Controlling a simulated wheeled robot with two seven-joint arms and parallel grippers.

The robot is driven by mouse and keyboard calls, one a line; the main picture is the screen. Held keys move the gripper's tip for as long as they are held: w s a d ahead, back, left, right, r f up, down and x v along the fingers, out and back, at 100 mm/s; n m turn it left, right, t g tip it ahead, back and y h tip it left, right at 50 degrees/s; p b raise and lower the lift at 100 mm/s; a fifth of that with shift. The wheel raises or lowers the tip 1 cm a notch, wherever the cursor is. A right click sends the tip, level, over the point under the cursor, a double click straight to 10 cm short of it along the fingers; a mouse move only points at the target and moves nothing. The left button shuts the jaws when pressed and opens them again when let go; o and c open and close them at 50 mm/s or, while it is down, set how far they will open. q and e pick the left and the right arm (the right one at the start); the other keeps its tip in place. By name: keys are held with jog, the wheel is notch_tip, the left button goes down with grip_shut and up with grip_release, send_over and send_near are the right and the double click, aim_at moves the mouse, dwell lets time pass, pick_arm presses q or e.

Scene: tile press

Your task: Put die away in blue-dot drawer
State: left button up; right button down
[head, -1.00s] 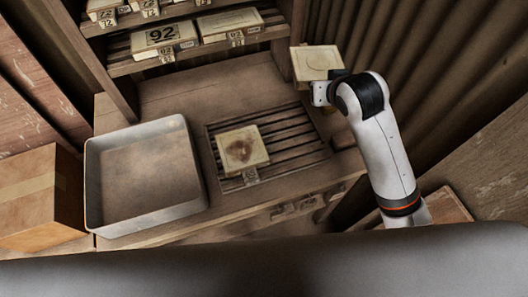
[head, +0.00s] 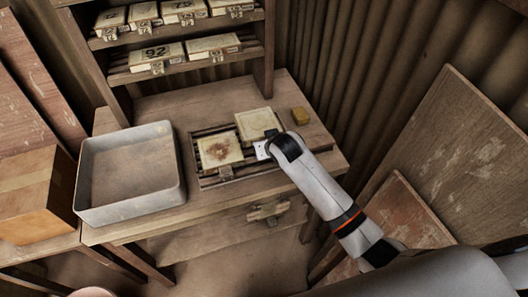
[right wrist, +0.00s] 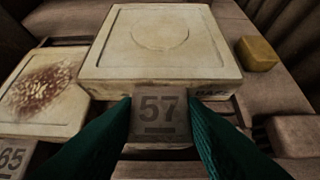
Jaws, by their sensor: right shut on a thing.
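A pale square die (head: 256,123) with a tab marked 57 (right wrist: 160,118) is at my right gripper (head: 264,148). The fingers, green in the right wrist view (right wrist: 160,125), are shut on the tab. The die is at the right part of the slatted rack (head: 200,183), beside a second die (head: 219,150) with a brown stain and a tab marked 65 (right wrist: 14,157). I cannot tell whether the held die rests on the slats. A drawer front with a handle (head: 268,211) shows under the bench. No blue dot can be made out. My left gripper is not in view.
A grey metal tray (head: 130,207) stands on the bench left of the rack. A yellow block (head: 300,116) lies right of the dies. Shelves (head: 140,75) with several numbered dies stand behind. A cardboard box (head: 35,195) is at far left; boards (head: 450,150) lean at right.

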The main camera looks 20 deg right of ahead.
jog(key=shift+f, duration=1.85)
jog(key=shift+f, duration=0.15)
jog(key=c, duration=0.9)
grip_release()
jog(key=shift+s+f, duration=0.1)
jog(key=shift+s, duration=0.05)
